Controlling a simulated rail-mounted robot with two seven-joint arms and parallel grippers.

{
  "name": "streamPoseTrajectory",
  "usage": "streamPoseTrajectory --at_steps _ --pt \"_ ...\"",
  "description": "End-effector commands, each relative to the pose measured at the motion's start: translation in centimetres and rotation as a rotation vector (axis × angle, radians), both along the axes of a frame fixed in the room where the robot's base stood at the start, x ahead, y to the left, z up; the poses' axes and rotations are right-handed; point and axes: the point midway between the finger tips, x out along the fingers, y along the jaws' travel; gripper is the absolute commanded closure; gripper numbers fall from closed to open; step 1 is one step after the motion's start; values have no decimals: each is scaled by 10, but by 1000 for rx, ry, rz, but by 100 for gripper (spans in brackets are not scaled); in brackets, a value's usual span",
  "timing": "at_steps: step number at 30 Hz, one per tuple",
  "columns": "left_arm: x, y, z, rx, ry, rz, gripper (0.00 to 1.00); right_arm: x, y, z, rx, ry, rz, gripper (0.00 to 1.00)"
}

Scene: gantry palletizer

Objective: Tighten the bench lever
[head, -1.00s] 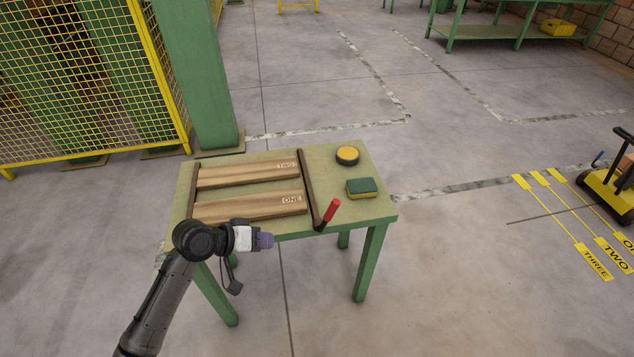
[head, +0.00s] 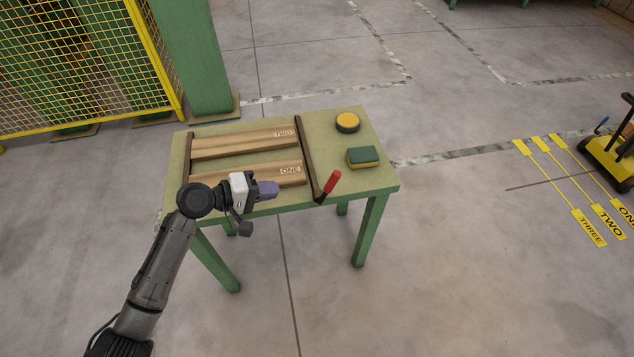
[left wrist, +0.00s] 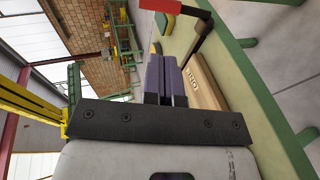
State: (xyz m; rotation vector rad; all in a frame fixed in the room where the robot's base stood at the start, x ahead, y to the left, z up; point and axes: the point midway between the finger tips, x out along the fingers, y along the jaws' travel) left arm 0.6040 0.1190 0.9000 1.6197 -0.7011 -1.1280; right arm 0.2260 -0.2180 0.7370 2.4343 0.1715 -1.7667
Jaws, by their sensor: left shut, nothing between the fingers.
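The bench lever has a red handle (head: 332,181) on a dark base at the front edge of the green bench (head: 376,183), by the front end of a dark bar. The handle leans up and to the right. In the left wrist view the red handle (left wrist: 172,6) shows at the top edge, partly cut off, beyond the fingers. My left gripper (head: 272,190) is over the front edge of the bench, left of the lever and apart from it. Its purple fingers (left wrist: 163,78) are shut and empty, pointing toward the lever. My right gripper is not in view.
Two wooden boards, marked TWO (head: 240,144) and ONE (head: 262,176), lie on the bench's left part. A yellow round thing (head: 347,122) and a green and yellow block (head: 363,157) sit at right. A mesh fence (head: 80,65) stands behind left. The floor in front is clear.

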Motion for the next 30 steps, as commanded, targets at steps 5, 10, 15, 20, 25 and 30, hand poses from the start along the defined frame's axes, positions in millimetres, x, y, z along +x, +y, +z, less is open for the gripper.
streamPoseTrajectory --at_steps 5,10,15,20,25,30 --pt "4 -10 -5 -1 0 -1 100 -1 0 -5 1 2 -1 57" --pt "15 -34 -15 -2 -1 -2 100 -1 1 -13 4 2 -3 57" --pt "28 -62 -27 -1 -1 -2 100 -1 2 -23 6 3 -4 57" --pt "39 -86 -36 0 0 -2 100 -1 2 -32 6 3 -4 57" --pt "48 -104 -43 1 -1 -2 100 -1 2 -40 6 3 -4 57" --pt "53 -115 -46 2 -1 -2 100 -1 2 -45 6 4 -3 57"
